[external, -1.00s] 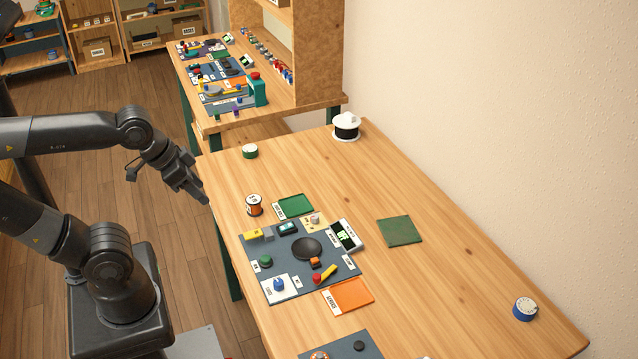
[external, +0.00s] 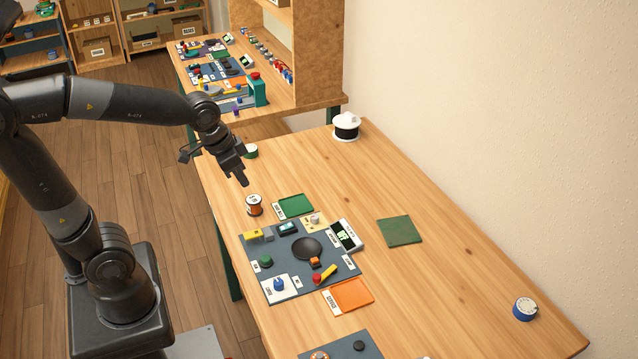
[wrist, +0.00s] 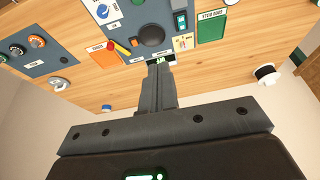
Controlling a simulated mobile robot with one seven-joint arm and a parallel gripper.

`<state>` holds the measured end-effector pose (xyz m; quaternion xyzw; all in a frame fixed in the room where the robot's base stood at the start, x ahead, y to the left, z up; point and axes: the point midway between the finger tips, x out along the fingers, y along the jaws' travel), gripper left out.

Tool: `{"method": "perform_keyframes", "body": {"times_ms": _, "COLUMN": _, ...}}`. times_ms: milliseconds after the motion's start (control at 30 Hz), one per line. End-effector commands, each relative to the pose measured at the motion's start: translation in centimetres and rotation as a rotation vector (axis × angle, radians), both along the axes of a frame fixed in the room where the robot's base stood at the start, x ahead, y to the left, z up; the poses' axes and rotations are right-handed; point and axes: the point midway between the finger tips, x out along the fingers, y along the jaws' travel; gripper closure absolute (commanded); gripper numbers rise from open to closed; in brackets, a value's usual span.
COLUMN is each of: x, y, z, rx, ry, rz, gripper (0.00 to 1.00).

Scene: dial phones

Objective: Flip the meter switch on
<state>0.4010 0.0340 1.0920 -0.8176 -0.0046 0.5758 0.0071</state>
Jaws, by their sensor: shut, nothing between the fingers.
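The slate-blue board (external: 285,268) lies on the wooden table and carries several devices. A slanted display with green digits (external: 344,236) stands at its right edge; I cannot tell for sure that this is the meter. A cream plate with a small pale knob or switch (external: 315,221) sits left of it, also visible in the wrist view (wrist: 183,43). A small teal-screened device (external: 288,228) sits at the board's upper edge. My gripper (external: 243,183) is shut and empty, above the table beyond the board. In the wrist view its fingers (wrist: 160,66) partly cover the digit display.
A black dish (external: 307,248), a yellow lever with a red end (external: 324,275) and a blue knob (external: 279,285) are on the board. Green (external: 294,206) and orange (external: 349,296) trays flank it. A spool (external: 254,205) stands near my gripper. The right side of the table is mostly free.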

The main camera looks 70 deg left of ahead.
Motion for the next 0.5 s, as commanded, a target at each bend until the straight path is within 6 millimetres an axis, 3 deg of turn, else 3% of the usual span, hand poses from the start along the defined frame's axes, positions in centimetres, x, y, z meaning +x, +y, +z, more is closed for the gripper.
{"method": "perform_keyframes", "body": {"times_ms": 200, "x": 4.0, "y": 2.0, "z": -2.8, "rx": -0.003, "ry": 0.060, "rz": 0.003, "gripper": 1.00}}
{"method": "perform_keyframes", "body": {"times_ms": 500, "x": 8.5, "y": 4.7, "z": -7.2, "rx": -0.011, "ry": 0.124, "rz": 0.004, "gripper": 1.00}}
